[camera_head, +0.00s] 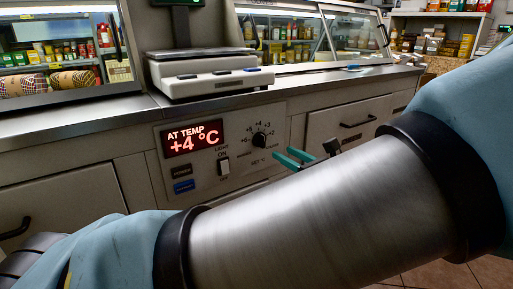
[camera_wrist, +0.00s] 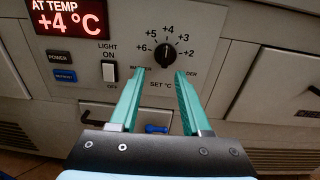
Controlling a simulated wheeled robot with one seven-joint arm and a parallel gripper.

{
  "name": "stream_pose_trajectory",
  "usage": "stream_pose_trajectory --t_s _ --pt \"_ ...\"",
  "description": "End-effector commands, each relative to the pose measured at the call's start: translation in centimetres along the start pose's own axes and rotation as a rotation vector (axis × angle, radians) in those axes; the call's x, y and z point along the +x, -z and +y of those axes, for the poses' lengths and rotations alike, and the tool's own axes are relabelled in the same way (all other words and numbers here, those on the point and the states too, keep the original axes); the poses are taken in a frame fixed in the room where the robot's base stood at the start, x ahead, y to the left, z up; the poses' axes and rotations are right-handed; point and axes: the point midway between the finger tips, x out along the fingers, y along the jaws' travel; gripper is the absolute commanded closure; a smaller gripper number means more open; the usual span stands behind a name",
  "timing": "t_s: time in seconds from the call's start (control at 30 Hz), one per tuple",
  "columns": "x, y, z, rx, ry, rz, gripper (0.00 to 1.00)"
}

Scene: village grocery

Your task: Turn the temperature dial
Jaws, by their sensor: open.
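The temperature dial is a round black knob (camera_wrist: 162,55) on a grey control panel, with marks from +6 to +2 around it. In the head view the dial (camera_head: 260,140) sits right of the red display (camera_head: 192,138), which reads "AT TEMP +4 °C". The knob's exact pointer direction is too small to tell, though it seems near the +4 mark. My gripper (camera_wrist: 160,73) has green fingers, open and empty. Its tips sit just below the knob in the wrist view, one to each side, apart from it. In the head view my gripper (camera_head: 282,156) is right of and below the dial.
A white light switch (camera_wrist: 110,71), a black POWER button (camera_wrist: 60,57) and a blue button (camera_wrist: 65,76) lie left of the dial. A scale (camera_head: 210,80) stands on the counter above. A drawer with a black handle (camera_head: 358,122) is to the right.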

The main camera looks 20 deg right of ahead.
Motion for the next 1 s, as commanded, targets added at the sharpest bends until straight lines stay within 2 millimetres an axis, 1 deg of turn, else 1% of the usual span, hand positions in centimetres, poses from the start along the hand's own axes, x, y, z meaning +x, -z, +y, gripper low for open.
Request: stream_pose_trajectory --t_s 0.03,0.07,0.17,0.27,0.5,0.7,0.83,1.0 --pt "-0.6 0.1 -0.6 0.009 0.021 -0.017 0.53" --pt "-0.8 0.0 -0.8 0.012 0.028 -0.024 0.53" --pt "-0.5 -0.1 -1.0 0.016 0.035 -0.032 0.53" --pt "0.8 -0.2 -0.9 0.016 0.032 -0.032 0.53" --pt "5.3 -0.2 -1.0 0.014 0.03 -0.03 0.53" --pt "8.3 -0.3 -1.1 0.015 0.031 -0.03 0.53" --pt "9.4 -0.4 -1.2 0.015 0.033 -0.029 0.53" --pt "9.9 -0.5 -1.2 0.014 0.033 -0.028 0.53"
